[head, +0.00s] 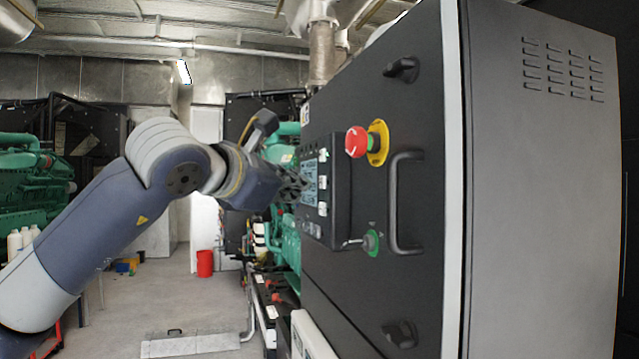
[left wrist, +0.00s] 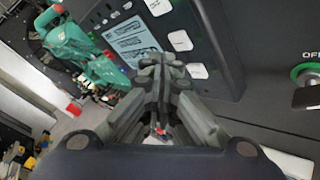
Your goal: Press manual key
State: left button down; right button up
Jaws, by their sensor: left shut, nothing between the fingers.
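The control panel (head: 341,190) stands on the black cabinet front, with a lit display (head: 309,183) and white keys (head: 322,182) beside it. In the left wrist view the display (left wrist: 127,41) and several pale keys (left wrist: 181,40) show at an angle; I cannot read which one is the manual key. My left gripper (head: 294,188) is shut and empty, its fingertips (left wrist: 158,62) close to the panel by the display's lower part. I cannot tell whether they touch it. The fingers hide part of the panel. My right gripper is not in view.
A red emergency stop (head: 357,142) on a yellow base, a green-ringed key switch (head: 370,241) and a black handle (head: 404,203) stick out from the cabinet. Green engine parts (head: 287,240) lie behind. The floor (head: 190,300) left of the cabinet has free room.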

pick_arm(q)
jog(key=shift+d, duration=0.15)
dwell(0.5)
jog(key=shift+w+d, duration=0.2)
jog(key=shift+d, duration=0.1)
jog(key=shift+w+d, duration=0.15)
jog(key=shift+d, duration=0.25)
dwell(0.6)
jog(key=shift+a, duration=0.1)
jog(key=shift+s+a+b, duration=0.35)
jog(key=shift+a+b, duration=0.2)
jog(key=shift+a, duration=0.2)
jog(key=shift+s+a+b, duration=0.25)
jog(key=shift+s+a, duration=0.15)
jog(key=shift+a, duration=0.5)
jog(key=shift+s+a+b, duration=0.25)
jog(key=shift+s+a, duration=0.1)
jog(key=shift+a, duration=0.6)
jog(key=shift+s+a+b, duration=0.25)
jog(key=shift+s+a, duration=0.15)
jog(key=shift+a, duration=0.5)
